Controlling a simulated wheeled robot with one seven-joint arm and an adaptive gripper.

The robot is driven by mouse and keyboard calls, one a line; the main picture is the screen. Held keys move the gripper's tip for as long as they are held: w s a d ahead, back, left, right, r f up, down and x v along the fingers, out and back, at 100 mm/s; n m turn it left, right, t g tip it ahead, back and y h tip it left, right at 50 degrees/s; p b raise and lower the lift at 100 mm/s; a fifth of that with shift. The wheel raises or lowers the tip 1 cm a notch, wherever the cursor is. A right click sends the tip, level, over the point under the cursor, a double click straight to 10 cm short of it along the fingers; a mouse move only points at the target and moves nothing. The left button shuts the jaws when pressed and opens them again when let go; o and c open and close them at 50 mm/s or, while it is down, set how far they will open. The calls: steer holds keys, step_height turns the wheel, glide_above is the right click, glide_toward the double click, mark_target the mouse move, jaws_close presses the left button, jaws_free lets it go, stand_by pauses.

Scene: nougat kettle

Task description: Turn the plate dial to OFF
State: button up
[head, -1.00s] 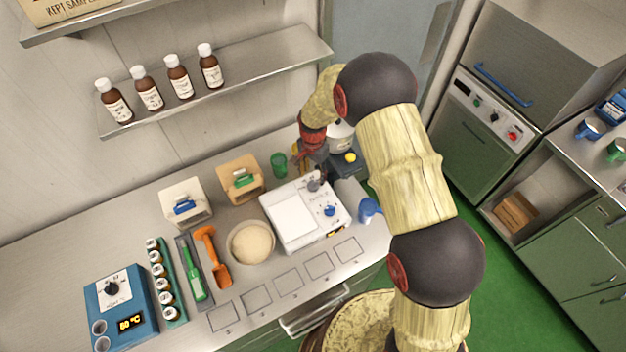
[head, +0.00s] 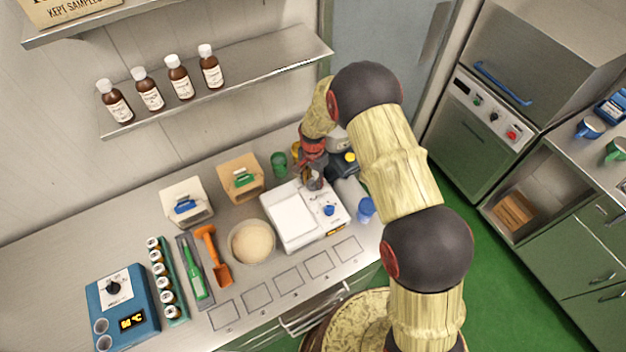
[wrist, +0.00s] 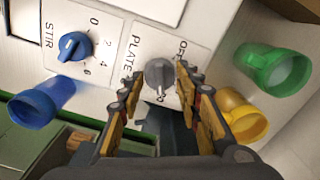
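The plate dial (wrist: 158,72) is a grey knob on the white hotplate unit, next to the PLATE label in the wrist view. The OFF mark (wrist: 182,47) sits to its upper right; I cannot clearly read the dial's pointer. My gripper (wrist: 157,75) is open, with one finger on each side of the dial. The right finger is very close to the knob; I cannot tell whether it touches. In the head view my gripper (head: 313,180) is over the back right part of the hotplate unit (head: 292,216), mostly hiding the dial.
The blue STIR dial (wrist: 73,46) is beside the plate dial. A blue cup (wrist: 40,102), a green cup (wrist: 275,68) and a yellow cup (wrist: 243,115) stand near the fingers. A bowl (head: 251,242) sits left of the unit.

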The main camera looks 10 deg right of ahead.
steer(key=c, duration=0.6)
steer(key=shift+c, duration=0.4)
